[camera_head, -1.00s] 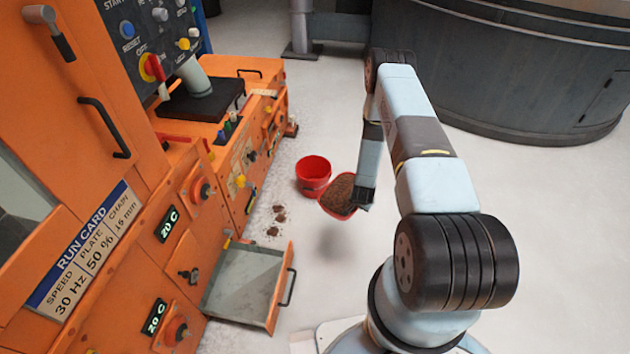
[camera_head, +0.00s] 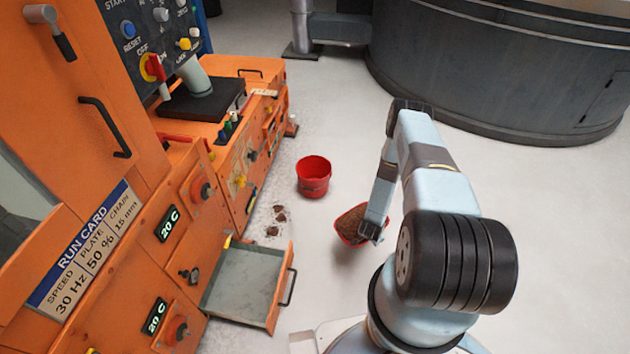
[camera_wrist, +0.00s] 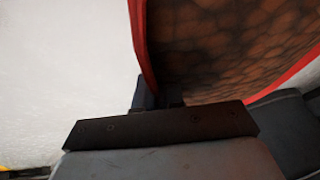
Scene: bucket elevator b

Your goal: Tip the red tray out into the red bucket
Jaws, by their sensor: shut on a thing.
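The red tray (camera_head: 352,224) is full of brown grainy material. My gripper (camera_head: 371,232) is shut on the tray's near wall and holds it in the air, to the right of and nearer than the bucket. In the wrist view the tray's red rim (camera_wrist: 139,40) passes between my fingers (camera_wrist: 158,95), with the brown load beside it. The red bucket (camera_head: 314,187) stands upright on the floor beside the orange machine. The part of its inside that I see is red; its bottom is hidden.
The orange machine (camera_head: 185,215) fills the left, with an open drawer (camera_head: 240,284) jutting out low. Small brown clumps (camera_head: 276,220) lie on the floor left of the bucket. A large dark round tank (camera_head: 490,75) stands at the back right. The floor between bucket and tank is clear.

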